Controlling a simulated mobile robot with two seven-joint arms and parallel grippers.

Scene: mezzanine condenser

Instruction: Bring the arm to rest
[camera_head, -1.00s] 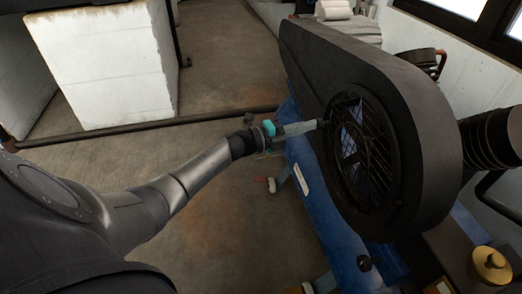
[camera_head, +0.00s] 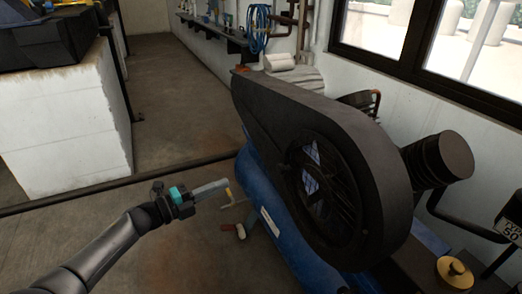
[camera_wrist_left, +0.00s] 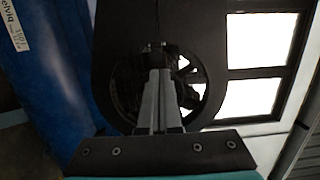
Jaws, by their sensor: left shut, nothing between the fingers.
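My left gripper (camera_head: 226,185) is at the lower left of the middle in the head view, with its pale fingers shut and empty. It points right, toward the blue tank of the compressor (camera_head: 262,205). A dark belt guard (camera_head: 262,103) with a round grille (camera_head: 318,180) stands on the tank, right of the fingers. In the wrist view the shut fingers (camera_wrist_left: 160,85) lie in front of the guard (camera_wrist_left: 112,40) and its round opening. No gap shows between the fingertips. My right gripper is not in view.
A white block (camera_head: 60,130) stands at the left with dark items on top. A dark pipe (camera_head: 170,168) runs low across the floor. A wall shelf (camera_head: 215,35) and a blue coiled hose (camera_head: 257,28) are at the back. The concrete floor (camera_head: 165,90) between is open.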

